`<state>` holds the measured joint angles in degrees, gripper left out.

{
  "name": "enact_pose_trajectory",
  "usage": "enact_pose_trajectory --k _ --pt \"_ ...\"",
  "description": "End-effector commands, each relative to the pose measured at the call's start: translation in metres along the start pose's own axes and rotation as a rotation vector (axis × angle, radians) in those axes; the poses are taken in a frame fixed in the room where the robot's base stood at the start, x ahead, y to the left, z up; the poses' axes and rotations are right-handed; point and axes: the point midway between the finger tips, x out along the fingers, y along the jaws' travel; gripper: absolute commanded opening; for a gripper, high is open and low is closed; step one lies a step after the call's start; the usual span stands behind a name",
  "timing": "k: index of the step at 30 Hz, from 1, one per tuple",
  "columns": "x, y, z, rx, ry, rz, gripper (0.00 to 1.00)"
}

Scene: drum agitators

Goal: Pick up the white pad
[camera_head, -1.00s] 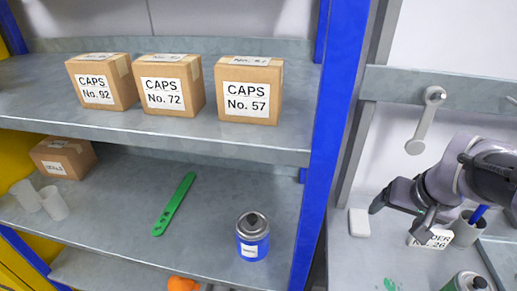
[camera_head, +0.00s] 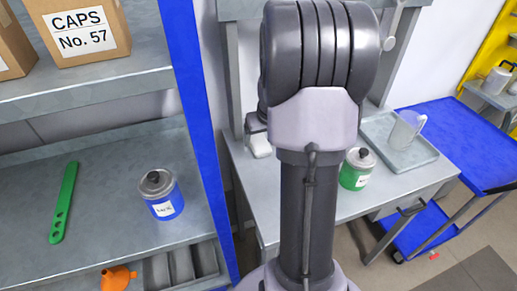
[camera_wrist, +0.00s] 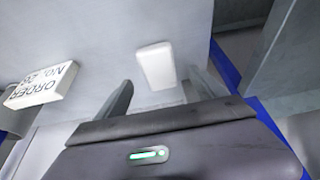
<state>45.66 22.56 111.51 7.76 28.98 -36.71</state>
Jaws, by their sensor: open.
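The white pad (camera_wrist: 155,64) is a small rounded block lying on the grey worktop. In the wrist view it is upper centre, just beyond and between the two dark fingertips of my gripper (camera_wrist: 157,88). The gripper is open and nothing is held in it. In the head view a part of the white pad (camera_head: 259,147) shows at the left end of the workbench, just left of my arm. My gripper (camera_head: 254,127) is mostly hidden behind my arm there. Contact between fingers and pad cannot be made out.
A white order sign (camera_wrist: 42,86) lies left of the pad. A blue shelf post (camera_head: 199,135) stands left of the bench. A green can (camera_head: 356,170) and a grey tray (camera_head: 402,151) with a clear jug are right of my arm. A blue cart (camera_head: 455,135) is farther right.

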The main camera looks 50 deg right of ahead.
Motion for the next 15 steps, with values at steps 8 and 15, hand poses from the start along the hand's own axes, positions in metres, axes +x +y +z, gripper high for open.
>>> enact_pose_trajectory --k 8,15 --pt "0.048 0.003 0.001 0.000 -0.003 -0.001 0.80" --pt "0.051 0.003 -0.001 0.000 0.000 0.001 0.80"
